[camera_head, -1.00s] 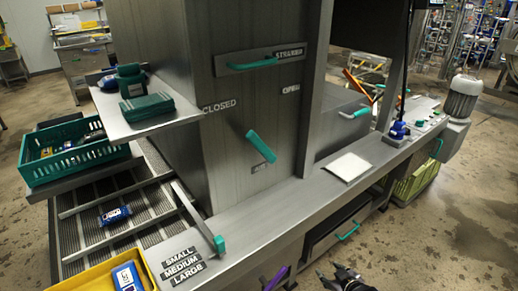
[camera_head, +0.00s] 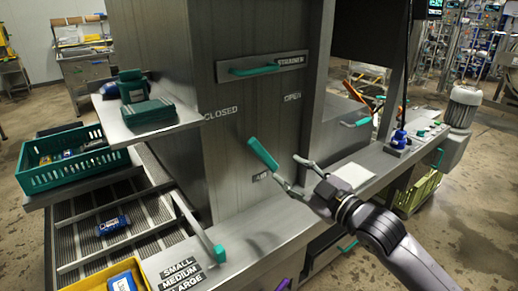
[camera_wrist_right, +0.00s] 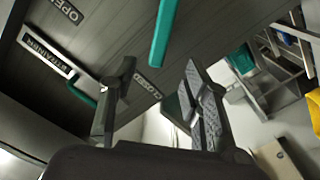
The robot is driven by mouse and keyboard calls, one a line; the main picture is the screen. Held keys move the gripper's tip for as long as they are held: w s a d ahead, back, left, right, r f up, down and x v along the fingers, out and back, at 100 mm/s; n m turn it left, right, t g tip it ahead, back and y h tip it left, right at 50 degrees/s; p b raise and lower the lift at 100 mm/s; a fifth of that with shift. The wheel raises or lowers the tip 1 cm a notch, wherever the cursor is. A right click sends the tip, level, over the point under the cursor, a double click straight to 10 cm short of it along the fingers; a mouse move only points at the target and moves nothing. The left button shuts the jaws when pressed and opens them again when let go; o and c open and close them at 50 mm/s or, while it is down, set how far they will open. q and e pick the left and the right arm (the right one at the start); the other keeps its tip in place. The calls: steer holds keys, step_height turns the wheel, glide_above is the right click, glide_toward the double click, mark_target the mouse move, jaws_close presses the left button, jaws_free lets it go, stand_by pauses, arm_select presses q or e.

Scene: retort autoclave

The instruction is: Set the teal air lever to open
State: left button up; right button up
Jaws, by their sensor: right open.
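The teal air lever (camera_head: 263,153) is on the grey metal panel, above the AIR label (camera_head: 261,177). It slants, its upper end toward the CLOSED label (camera_head: 220,113) and away from the OPEN label (camera_head: 292,97). My right gripper (camera_head: 285,168) is open and empty, its fingers pointing at the panel just right of the lever's lower end. In the right wrist view the lever (camera_wrist_right: 163,35) hangs ahead of the open fingers (camera_wrist_right: 159,72), apparently not between them. My left gripper is not in view.
A teal STRAINER handle (camera_head: 254,70) is above the lever. A shelf (camera_head: 112,121) with teal items juts out at left, above a green crate (camera_head: 35,180). A ledge (camera_head: 235,240) runs below the panel. A white pad (camera_head: 353,175) lies right of my gripper.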

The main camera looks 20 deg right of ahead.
mark_target(261, 152)
steer(key=p+x, duration=0.1)
steer(key=x, duration=1.2)
steer(key=shift+w+a+f+p, duration=0.1)
steer(key=shift+w+p, duration=0.05)
steer(key=shift+p, duration=0.25)
jaws_close()
